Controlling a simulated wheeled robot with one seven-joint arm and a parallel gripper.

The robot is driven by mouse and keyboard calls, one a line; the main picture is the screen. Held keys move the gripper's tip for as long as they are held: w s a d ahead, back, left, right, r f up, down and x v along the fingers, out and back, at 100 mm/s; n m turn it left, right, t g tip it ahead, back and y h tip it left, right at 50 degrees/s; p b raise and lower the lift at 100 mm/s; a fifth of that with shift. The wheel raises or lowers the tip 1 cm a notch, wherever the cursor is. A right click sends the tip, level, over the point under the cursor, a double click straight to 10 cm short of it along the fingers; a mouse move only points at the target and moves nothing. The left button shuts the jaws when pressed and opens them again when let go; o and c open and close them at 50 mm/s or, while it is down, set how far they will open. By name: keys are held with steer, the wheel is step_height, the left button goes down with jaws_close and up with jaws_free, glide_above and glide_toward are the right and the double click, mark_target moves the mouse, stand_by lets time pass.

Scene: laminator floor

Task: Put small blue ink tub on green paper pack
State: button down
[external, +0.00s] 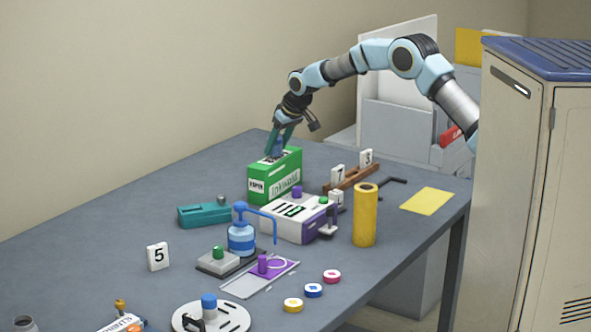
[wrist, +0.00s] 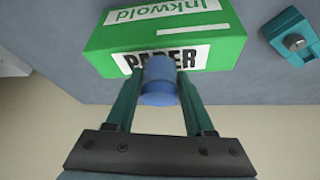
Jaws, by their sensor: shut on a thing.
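The green paper pack (external: 275,180) stands upright on the table, and it fills the top of the wrist view (wrist: 215,35). My gripper (external: 275,152) points down at the pack's far top end. Its two teal fingers (wrist: 160,95) are shut on a small blue tub (wrist: 160,85), a short blue cylinder. In the external view, a bit of the blue tub (external: 278,148) shows between the fingers, at about the height of the pack's top. I cannot tell whether the tub touches the pack.
A white-and-purple box (external: 285,225), a teal tool (external: 204,215) and a wooden rack (external: 350,178) stand near the pack. A yellow cylinder (external: 365,218), a blue pump bottle (external: 241,235) and several small coloured discs are nearer the front.

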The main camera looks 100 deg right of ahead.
steer(key=shift+f, duration=0.25)
steer(key=shift+f, duration=0.2)
steer(key=shift+c, duration=1.4)
jaws_free()
steer(key=shift+r, duration=0.1)
steer(key=shift+r, duration=0.25)
steer(key=b+v, duration=0.2)
steer(key=v, duration=1)
steer(key=shift+b, duration=0.4)
steer(key=shift+f, duration=0.1)
